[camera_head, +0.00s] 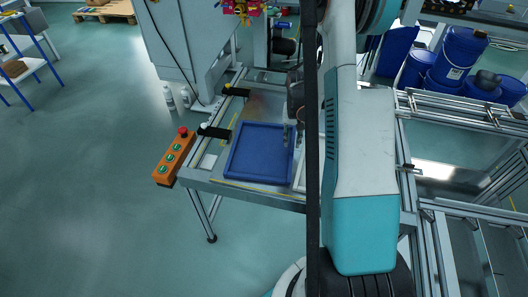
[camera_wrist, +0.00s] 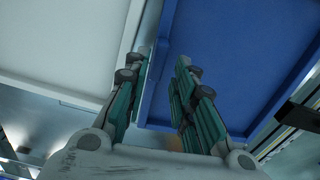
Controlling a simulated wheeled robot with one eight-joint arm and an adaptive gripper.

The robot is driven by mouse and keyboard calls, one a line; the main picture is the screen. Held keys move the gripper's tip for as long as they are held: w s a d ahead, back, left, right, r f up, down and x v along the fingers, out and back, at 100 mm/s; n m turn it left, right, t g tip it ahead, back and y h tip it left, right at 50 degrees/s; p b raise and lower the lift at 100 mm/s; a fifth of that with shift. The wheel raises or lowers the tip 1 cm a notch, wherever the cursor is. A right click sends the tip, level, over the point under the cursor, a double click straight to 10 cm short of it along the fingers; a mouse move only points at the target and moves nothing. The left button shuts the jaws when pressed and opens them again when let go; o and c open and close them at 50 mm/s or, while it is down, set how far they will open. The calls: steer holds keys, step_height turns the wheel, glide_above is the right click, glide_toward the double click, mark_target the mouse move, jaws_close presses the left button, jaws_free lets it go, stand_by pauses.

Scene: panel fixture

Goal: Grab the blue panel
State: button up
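The blue panel (camera_head: 258,152), a flat tray-like piece with a raised rim, lies on the metal fixture table. In the wrist view the blue panel (camera_wrist: 235,60) fills the right side. My gripper (camera_wrist: 163,60) is open, with a gap between its two fingers. The panel's near side edge runs through this gap, with one finger on each side of it as seen. In the head view my gripper (camera_head: 288,136) is at the panel's right edge, partly hidden by my arm. Whether the fingers touch the panel cannot be told.
A white panel (camera_wrist: 65,45) lies left of the blue one in the wrist view, with a narrow gap between. An orange button box (camera_head: 170,156) sits at the table's left edge. Black clamps (camera_head: 215,132) stand beside the panel. Blue bins (camera_head: 458,55) are at right.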

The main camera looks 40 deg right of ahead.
mark_target(292, 145)
steer(key=f+b, duration=0.3)
steer(key=f, duration=0.2)
steer(key=shift+s+f, duration=0.2)
steer(key=shift+r, duration=0.15)
jaws_close()
